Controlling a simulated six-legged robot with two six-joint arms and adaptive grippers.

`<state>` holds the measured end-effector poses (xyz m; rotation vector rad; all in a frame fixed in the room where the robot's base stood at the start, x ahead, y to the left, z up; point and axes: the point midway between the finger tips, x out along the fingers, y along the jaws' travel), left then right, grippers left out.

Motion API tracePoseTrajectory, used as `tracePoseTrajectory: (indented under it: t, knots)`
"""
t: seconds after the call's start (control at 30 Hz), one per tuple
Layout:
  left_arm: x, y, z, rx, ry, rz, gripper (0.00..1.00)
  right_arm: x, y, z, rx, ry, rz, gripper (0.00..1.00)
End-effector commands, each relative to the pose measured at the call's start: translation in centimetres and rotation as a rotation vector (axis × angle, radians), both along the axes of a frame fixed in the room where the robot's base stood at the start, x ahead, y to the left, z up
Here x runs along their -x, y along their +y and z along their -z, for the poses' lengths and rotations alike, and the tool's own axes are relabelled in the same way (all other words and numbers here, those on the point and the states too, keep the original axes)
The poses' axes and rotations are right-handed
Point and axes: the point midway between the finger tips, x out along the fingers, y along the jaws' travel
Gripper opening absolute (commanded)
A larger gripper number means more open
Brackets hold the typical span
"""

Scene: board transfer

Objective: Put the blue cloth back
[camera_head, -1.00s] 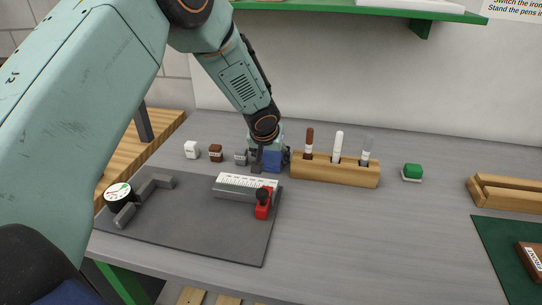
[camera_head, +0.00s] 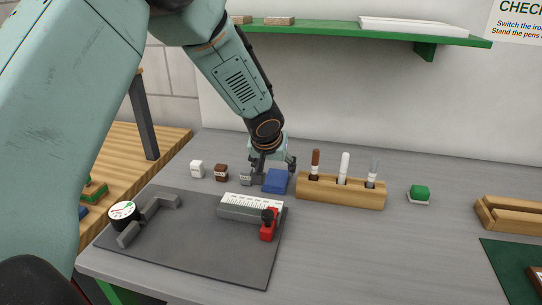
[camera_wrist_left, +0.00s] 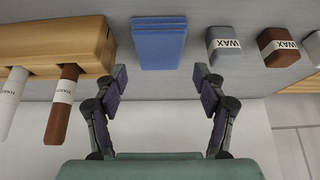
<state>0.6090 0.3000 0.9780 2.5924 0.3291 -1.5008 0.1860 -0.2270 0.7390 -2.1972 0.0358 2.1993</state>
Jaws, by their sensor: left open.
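The blue cloth (camera_head: 275,182) is a folded pad lying on the grey bench at the back, between the grey wax block and the wooden pen holder. It also shows in the left wrist view (camera_wrist_left: 159,45), flat and stacked in layers. My left gripper (camera_head: 273,166) is just above and behind the cloth. In the left wrist view its two fingers (camera_wrist_left: 158,75) are spread wide on either side of the cloth's near end, with nothing between them. My right gripper is out of view.
A wooden holder (camera_head: 340,192) with several pens stands right of the cloth. Wax blocks in grey (camera_head: 246,179), brown (camera_head: 221,172) and white (camera_head: 197,169) stand to its left. A dark mat (camera_head: 190,248) with a ruler-marked fixture (camera_head: 245,209) lies in front.

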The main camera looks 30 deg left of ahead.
Motion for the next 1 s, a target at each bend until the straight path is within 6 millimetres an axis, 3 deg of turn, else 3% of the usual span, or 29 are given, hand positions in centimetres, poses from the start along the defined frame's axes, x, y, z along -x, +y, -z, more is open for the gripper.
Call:
tracePoseTrajectory:
  t: [0.2, 0.4, 1.0]
  knots:
    - [2.0, -0.5, -3.7, 0.0, -0.002, 0.0, 0.71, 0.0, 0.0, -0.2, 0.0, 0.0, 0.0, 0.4]
    - [3.1, -0.8, -5.6, -0.001, 0.0, 0.0, 0.71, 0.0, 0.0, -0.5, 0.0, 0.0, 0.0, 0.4]
    - [3.3, -0.8, -5.9, -0.001, 0.0, 0.0, 0.71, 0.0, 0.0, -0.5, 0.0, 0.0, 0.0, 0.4]
